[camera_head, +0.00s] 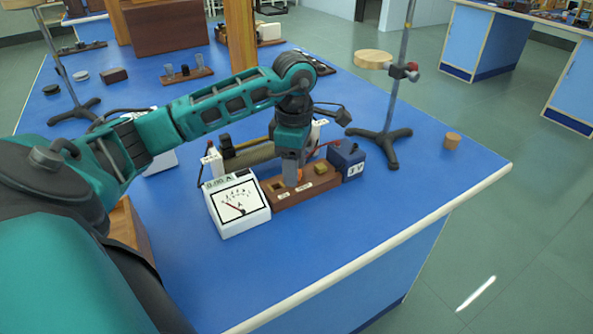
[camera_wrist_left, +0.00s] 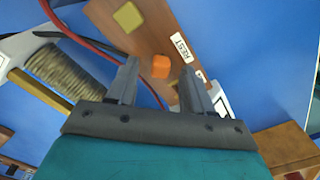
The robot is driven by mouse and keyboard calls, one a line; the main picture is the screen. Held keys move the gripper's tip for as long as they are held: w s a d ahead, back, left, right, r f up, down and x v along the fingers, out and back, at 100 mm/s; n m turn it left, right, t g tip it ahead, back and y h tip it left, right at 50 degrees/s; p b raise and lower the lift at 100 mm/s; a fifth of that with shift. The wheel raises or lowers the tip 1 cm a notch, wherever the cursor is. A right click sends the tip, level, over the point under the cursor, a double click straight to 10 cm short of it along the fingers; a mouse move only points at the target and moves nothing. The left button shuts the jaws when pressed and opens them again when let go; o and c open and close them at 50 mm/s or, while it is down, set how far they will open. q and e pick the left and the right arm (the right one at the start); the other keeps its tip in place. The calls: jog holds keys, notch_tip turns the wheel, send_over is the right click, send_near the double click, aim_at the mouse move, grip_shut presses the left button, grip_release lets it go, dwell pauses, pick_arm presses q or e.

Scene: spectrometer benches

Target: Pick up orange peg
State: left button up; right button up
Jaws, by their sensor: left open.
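The orange peg (camera_wrist_left: 160,66) stands in a brown wooden board (camera_wrist_left: 150,40); in the left wrist view it appears between the open fingertips of my left gripper (camera_wrist_left: 160,70), touching neither. In the head view my left gripper (camera_head: 291,174) points straight down over the board (camera_head: 327,183), and the finger mostly hides the peg, with a bit of orange (camera_head: 299,175) beside it. I cannot tell how far down the fingers reach around it. A yellow-green square peg (camera_wrist_left: 128,17) sits farther along the board. My right gripper is not in view.
An analog meter (camera_head: 240,205) stands at the board's left end and a blue 3 V battery box (camera_head: 346,160) at its right. A wire coil (camera_wrist_left: 62,72) and red wires lie behind. A stand (camera_head: 383,135) rises at back right. The front bench top is clear.

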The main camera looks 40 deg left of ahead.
pick_arm(q)
jog(key=shift+f, duration=0.2)
jog(key=shift+c, duration=0.5)
grip_shut()
